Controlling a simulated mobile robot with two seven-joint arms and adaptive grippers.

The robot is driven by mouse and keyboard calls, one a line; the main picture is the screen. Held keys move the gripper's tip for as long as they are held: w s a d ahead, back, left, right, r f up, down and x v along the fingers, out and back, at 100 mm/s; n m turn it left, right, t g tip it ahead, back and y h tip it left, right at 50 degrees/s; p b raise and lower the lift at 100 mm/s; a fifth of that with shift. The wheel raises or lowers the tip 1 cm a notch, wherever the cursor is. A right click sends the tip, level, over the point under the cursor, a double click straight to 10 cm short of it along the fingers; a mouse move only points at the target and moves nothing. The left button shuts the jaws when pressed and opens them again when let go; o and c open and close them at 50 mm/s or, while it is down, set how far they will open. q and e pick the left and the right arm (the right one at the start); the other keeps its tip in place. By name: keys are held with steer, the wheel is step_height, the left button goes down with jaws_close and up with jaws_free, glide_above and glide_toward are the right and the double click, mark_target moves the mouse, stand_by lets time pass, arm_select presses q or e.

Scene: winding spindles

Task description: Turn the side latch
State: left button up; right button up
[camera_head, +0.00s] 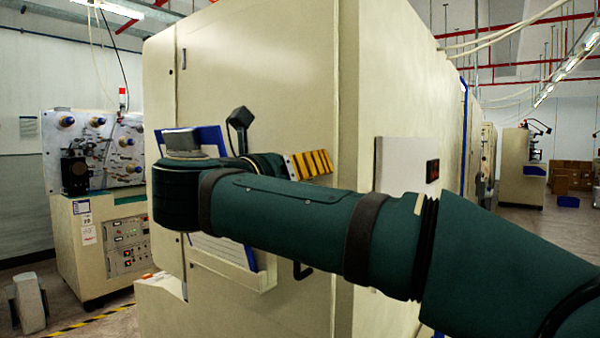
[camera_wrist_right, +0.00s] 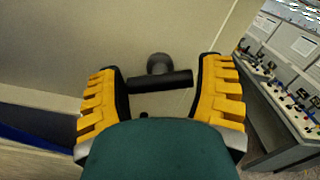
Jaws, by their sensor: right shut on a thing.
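The side latch (camera_wrist_right: 160,82) is a black T-shaped handle with a round knob behind its bar, on the cream cabinet panel in the right wrist view. The bar lies crosswise. In the head view my right arm crosses the cabinet (camera_head: 262,70), and only some yellow finger pads of my right gripper (camera_head: 312,164) show. I cannot make out the gripped latch there. My left gripper is not in view.
A blue-backed document holder (camera_head: 235,282) is on the cabinet front, partly behind my arm. A machine with spools (camera_head: 95,150) stands at the left. The wrist view shows a long control bench (camera_wrist_right: 270,110) at the right. Open floor (camera_head: 500,260) lies right of the cabinet.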

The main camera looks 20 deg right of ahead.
steer(key=n+p, duration=0.1)
steer(key=n, duration=0.3)
steer(key=shift+r+n, duration=0.1)
steer(key=shift+n, duration=0.3)
steer(key=n+p, duration=0.2)
steer(key=n, duration=0.2)
steer(key=shift+p, duration=0.4)
steer(key=shift+n, duration=0.6)
steer(key=shift+n+p, duration=1.25)
steer(key=shift+n, duration=0.25)
steer(key=o, duration=1.1)
steer(key=shift+o, duration=0.2)
steer(key=v, duration=1.2)
